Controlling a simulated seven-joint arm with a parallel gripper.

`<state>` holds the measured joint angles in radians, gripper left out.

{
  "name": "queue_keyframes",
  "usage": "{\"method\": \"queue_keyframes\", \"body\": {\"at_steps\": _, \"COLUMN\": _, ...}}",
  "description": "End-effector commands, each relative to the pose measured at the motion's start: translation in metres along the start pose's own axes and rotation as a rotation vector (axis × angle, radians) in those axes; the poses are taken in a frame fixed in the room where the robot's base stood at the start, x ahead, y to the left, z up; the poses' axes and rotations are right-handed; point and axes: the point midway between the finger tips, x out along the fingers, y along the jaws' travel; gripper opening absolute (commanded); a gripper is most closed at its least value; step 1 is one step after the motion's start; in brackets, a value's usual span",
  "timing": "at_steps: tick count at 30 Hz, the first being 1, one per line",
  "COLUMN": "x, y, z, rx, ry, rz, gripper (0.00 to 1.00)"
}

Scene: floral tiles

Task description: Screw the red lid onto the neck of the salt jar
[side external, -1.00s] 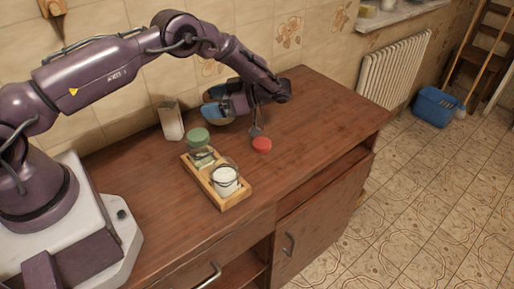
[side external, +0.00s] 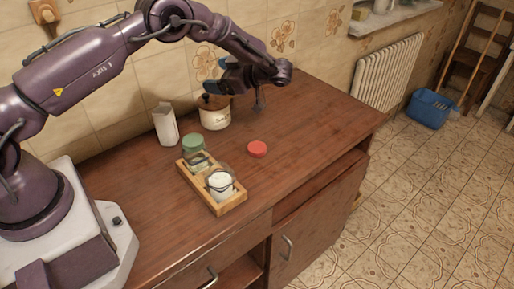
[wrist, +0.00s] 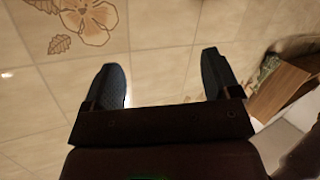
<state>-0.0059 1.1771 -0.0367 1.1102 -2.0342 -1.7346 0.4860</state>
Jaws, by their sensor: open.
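The red lid (side external: 257,149) lies flat on the brown wooden counter, right of a small wooden tray (side external: 234,206). The salt jar (side external: 221,186), clear glass with white contents and no lid on it, stands in the near end of the tray. My gripper (side external: 232,82) is raised above the back of the counter, behind and above the lid and apart from it. In the wrist view my gripper (wrist: 163,75) has its two dark fingers spread, with only wall tiles showing between them. Neither the lid nor the jar can be made out in the wrist view.
A jar with a green lid (side external: 194,143) stands in the tray's far end. Behind are a pale carton (side external: 165,125) and a labelled crock (side external: 214,118) near the tiled wall, the crock close below my gripper. The counter right of the lid is clear.

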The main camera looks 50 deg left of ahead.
Motion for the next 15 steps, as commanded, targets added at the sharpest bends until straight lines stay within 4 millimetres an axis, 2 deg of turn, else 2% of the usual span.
{"method": "queue_keyframes", "body": {"at_steps": 1, "x": -0.006, "y": 0.025, "z": -0.006, "rx": -0.083, "ry": -0.044, "rz": 0.141, "gripper": 0.83}}
{"method": "queue_keyframes", "body": {"at_steps": 3, "x": -0.017, "y": 0.061, "z": -0.011, "rx": -0.193, "ry": -0.126, "rz": 0.339, "gripper": 0.83}}
{"method": "queue_keyframes", "body": {"at_steps": 6, "x": -0.045, "y": 0.106, "z": -0.014, "rx": -0.309, "ry": -0.29, "rz": 0.611, "gripper": 0.83}}
{"method": "queue_keyframes", "body": {"at_steps": 9, "x": -0.082, "y": 0.137, "z": -0.013, "rx": -0.359, "ry": -0.5, "rz": 0.843, "gripper": 0.83}}
{"method": "queue_keyframes", "body": {"at_steps": 12, "x": -0.122, "y": 0.149, "z": -0.006, "rx": -0.335, "ry": -0.738, "rz": 1.007, "gripper": 0.83}}
{"method": "queue_keyframes", "body": {"at_steps": 15, "x": -0.155, "y": 0.143, "z": 0.007, "rx": -0.24, "ry": -0.981, "rz": 1.084, "gripper": 0.83}}
